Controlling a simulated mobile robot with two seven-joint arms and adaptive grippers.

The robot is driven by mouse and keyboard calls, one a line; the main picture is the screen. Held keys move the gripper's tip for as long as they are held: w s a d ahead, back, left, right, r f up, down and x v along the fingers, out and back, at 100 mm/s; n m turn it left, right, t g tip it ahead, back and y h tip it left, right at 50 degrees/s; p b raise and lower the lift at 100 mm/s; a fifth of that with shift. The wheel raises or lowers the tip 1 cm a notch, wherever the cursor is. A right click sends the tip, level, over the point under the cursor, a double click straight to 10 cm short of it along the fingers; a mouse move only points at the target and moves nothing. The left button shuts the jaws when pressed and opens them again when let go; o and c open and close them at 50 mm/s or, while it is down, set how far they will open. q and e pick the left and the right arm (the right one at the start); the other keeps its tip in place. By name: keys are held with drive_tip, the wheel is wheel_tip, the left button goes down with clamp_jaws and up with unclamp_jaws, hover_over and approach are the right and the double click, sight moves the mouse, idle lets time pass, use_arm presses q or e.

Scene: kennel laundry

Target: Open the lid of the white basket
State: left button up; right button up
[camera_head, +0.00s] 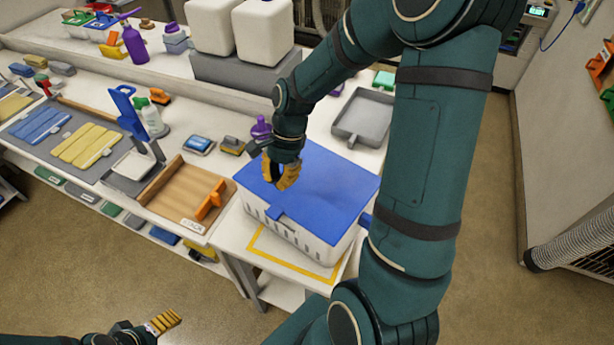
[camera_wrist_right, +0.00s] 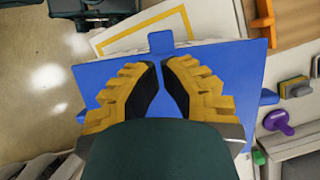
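The white basket (camera_head: 295,233) has slatted walls and stands on the table. Its flat blue lid (camera_head: 325,185) lies closed on top, with a small blue tab (camera_head: 277,214) at the front edge. The lid (camera_wrist_right: 235,65) and the tab (camera_wrist_right: 161,41) also show in the right wrist view. My right gripper (camera_head: 284,186) is over the lid, behind the tab. In the right wrist view its yellow fingers (camera_wrist_right: 161,66) are a narrow gap apart with nothing between them. Whether they touch the lid is unclear. My left gripper (camera_head: 168,322) is low at the bottom left, away from the basket.
A yellow-outlined area (camera_head: 262,253) surrounds the basket. A wooden tray (camera_head: 178,192) with an orange handle is left of it. A grey tray (camera_head: 364,116) and a purple bottle (camera_head: 261,127) stand behind. My right arm hides part of the basket's right side.

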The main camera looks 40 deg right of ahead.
drive_tip(key=o, duration=1.1)
drive_tip(key=shift+o, duration=0.2)
drive_tip(key=shift+r, duration=0.1)
drive_tip(key=shift+v, duration=2.9)
